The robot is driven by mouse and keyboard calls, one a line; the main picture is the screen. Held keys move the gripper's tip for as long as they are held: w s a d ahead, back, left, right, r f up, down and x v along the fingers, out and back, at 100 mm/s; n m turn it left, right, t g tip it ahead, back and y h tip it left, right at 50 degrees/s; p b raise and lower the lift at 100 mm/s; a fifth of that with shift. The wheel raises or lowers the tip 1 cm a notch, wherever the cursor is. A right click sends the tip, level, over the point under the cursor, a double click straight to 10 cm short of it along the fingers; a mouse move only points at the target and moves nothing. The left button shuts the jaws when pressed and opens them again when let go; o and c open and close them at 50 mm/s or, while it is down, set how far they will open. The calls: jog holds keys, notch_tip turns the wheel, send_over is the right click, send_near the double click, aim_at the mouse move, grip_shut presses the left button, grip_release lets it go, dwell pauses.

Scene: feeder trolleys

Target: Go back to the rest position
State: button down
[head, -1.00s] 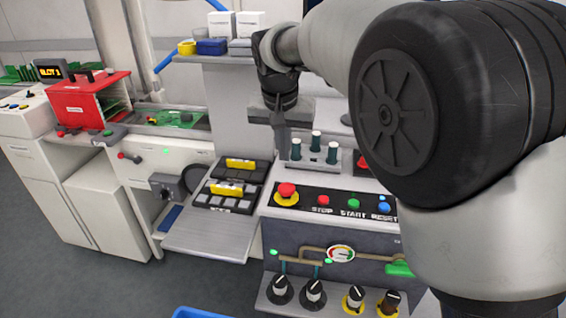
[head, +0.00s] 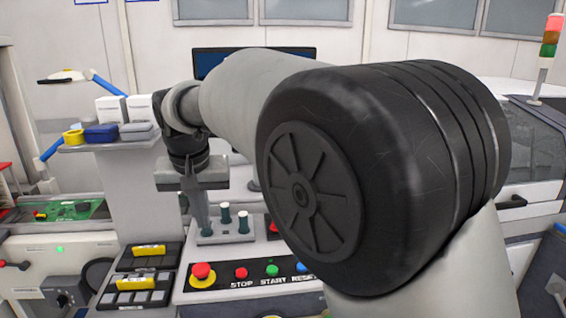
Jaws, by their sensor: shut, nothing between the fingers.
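My gripper (head: 199,215) points down at the end of my arm in the head view.
A panel with a red stop knob (head: 201,271) and coloured buttons is below my gripper. Two black trays (head: 128,297) with yellow parts lie left of it. A shelf (head: 110,146) holds a yellow ring, a blue bin (head: 101,133) and white boxes. A signal tower (head: 548,52) stands far right.

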jog(key=s+d+r, duration=0.2)
jog(key=d, duration=0.6)
jog(key=s+d+r+m+t, duration=0.1)
jog(key=s+d, duration=0.1)
jog(key=d, duration=0.6)
jog(key=s+d+r, duration=0.2)
jog(key=s+d, duration=0.1)
jog(key=d, duration=0.5)
jog(key=s+d+f+m+t+h, duration=0.1)
jog(key=s+d+f, duration=0.2)
jog(key=s+d, duration=0.35)
jog(key=s+d+f, duration=0.3)
jog(key=s+d, duration=0.3)
jog(key=s, duration=0.1)
notch_tip(320, 180, up, 12)
jog(key=p, duration=1.2)
jog(key=shift+a, duration=0.3)
jog(key=shift+w, duration=0.1)
jog(key=shift+a, duration=0.1)
